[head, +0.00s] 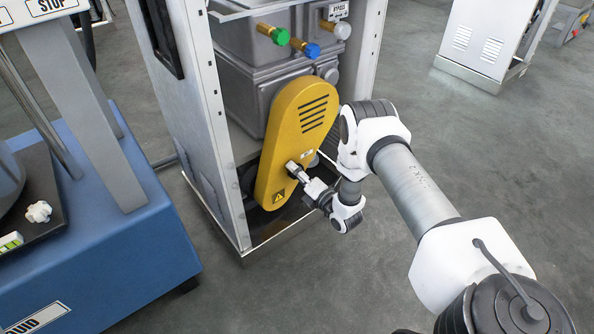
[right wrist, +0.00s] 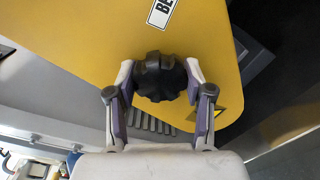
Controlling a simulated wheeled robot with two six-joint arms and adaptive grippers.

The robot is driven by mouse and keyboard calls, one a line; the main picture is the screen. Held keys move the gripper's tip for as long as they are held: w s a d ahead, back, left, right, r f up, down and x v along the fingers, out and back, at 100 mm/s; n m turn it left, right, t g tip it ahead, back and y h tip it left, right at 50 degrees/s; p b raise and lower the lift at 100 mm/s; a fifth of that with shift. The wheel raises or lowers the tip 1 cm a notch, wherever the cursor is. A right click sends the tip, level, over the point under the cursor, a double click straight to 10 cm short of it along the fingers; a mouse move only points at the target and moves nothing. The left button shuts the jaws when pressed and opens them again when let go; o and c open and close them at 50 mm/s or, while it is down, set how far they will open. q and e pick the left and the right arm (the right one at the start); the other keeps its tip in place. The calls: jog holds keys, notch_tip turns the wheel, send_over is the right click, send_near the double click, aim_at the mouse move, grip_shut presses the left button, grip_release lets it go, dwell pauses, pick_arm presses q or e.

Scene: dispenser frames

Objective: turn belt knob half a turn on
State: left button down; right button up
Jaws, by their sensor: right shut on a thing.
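The belt knob (right wrist: 160,77) is a black, lobed knob on the yellow belt cover (right wrist: 220,50). In the right wrist view my right gripper (right wrist: 160,80) is shut on it, one finger on each side. In the head view the yellow cover (head: 296,120) hangs on the front of the dispenser frame, and my right gripper (head: 297,168) reaches its lower part from the right. The knob is hidden there by the gripper. A label beside the knob shows only the letters "BE". My left gripper is not in view.
Green (head: 276,34), blue (head: 308,49) and white (head: 338,29) knobs stick out above the cover. The metal frame post (head: 236,165) stands close on the left. A blue machine base (head: 140,235) is farther left. The floor to the right is mostly clear.

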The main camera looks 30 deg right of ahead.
jog(key=m+p, duration=0.1)
jog(key=m, duration=0.2)
jog(key=shift+r+p, duration=0.15)
jog(key=shift+p, duration=0.25)
jog(key=m+p, duration=0.1)
jog(key=m, duration=0.4)
jog(key=m+p, duration=0.1)
jog(key=m, duration=0.2)
jog(key=shift+m, duration=0.3)
jog(key=m, duration=0.4)
jog(key=shift+m+p, duration=0.3)
jog(key=m, duration=0.4)
jog(key=shift+d, duration=0.1)
jog(key=m, duration=0.5)
jog(key=shift+b, duration=0.3)
jog(key=m, duration=0.4)
jog(key=shift+m+b, duration=0.3)
jog(key=shift+b, duration=0.1)
jog(key=shift+m+b, duration=0.4)
jog(key=shift+m, duration=1.4)
